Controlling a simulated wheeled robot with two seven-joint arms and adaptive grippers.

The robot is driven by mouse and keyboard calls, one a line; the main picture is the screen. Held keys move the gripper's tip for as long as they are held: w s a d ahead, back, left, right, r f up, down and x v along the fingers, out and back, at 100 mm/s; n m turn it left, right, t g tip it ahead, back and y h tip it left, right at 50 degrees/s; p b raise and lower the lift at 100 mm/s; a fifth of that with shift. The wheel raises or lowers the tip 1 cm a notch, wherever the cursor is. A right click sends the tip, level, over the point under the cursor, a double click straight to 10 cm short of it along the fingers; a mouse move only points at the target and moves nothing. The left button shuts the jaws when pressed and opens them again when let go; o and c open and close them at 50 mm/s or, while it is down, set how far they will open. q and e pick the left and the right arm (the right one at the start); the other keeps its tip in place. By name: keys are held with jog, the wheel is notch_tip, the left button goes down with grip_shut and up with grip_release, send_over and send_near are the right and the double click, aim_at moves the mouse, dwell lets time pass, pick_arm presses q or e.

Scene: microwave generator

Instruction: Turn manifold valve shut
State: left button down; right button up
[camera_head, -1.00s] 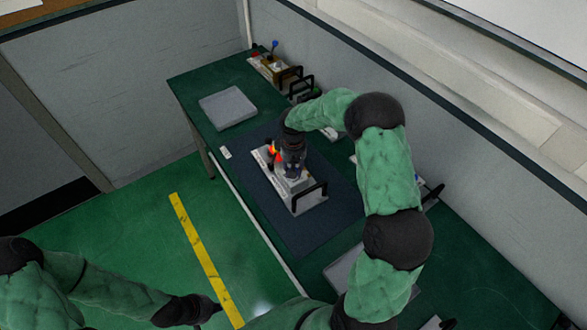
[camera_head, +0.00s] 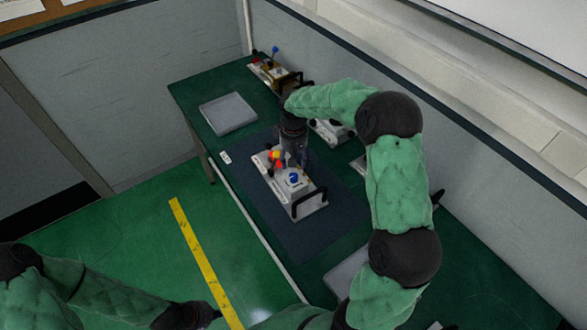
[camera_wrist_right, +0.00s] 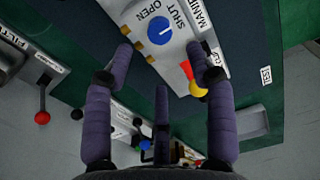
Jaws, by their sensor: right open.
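The manifold panel (camera_head: 308,205) is a pale block with a black handle, on a dark mat. Its blue round knob (camera_head: 294,178) is uncovered in the head view. In the right wrist view the knob (camera_wrist_right: 159,30) has a white mark and lies beside the words OPEN and SHUT. My right gripper (camera_head: 297,154) points down above the panel, apart from the knob. Its purple fingers (camera_wrist_right: 160,48) are spread and empty in the right wrist view. My left gripper (camera_head: 212,310) is low over the floor, away from the bench; its jaws are too small to read.
Red and yellow parts (camera_wrist_right: 187,70) stand on the panel close to my right fingers. A grey tray (camera_head: 228,113) lies at the bench's far left. Other panels (camera_head: 268,70) with handles line the wall side. The mat (camera_head: 300,240) is clear in front.

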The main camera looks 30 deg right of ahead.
jog(key=shift+r, duration=1.95)
